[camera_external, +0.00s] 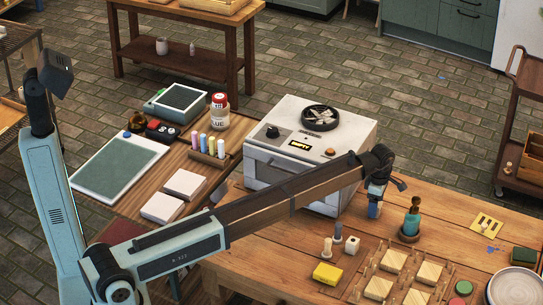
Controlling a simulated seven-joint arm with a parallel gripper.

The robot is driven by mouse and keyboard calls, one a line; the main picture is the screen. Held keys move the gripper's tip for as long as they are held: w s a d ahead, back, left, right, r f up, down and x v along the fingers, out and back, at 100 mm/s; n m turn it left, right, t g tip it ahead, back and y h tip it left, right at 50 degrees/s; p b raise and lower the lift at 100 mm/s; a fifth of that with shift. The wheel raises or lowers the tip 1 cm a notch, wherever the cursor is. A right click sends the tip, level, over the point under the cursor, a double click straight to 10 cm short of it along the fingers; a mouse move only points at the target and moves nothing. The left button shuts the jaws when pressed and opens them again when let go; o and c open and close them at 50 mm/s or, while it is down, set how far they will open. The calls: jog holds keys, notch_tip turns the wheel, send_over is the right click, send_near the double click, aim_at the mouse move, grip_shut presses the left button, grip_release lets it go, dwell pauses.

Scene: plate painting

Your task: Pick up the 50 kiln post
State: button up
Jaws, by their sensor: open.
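My gripper (374,208) hangs at the end of my arm over the wooden table (285,262), in front of the white kiln-like box. It is open, and its fingers are small and partly hard to make out. Several small upright posts stand below and to the left of it: a cream one (327,248), a dark grey one (338,233) and a wider white one (351,245). They are apart from my gripper. No number can be read on any of them, so I cannot tell which is the 50 kiln post.
A yellow block (327,274) lies in front of the posts. A rack with wooden tiles (394,260) is to their right. The white box (300,145) stands behind. A grey plate (515,288) is at the right edge.

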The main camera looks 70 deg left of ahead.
jog(key=shift+f, duration=0.65)
jog(key=c, duration=1.1)
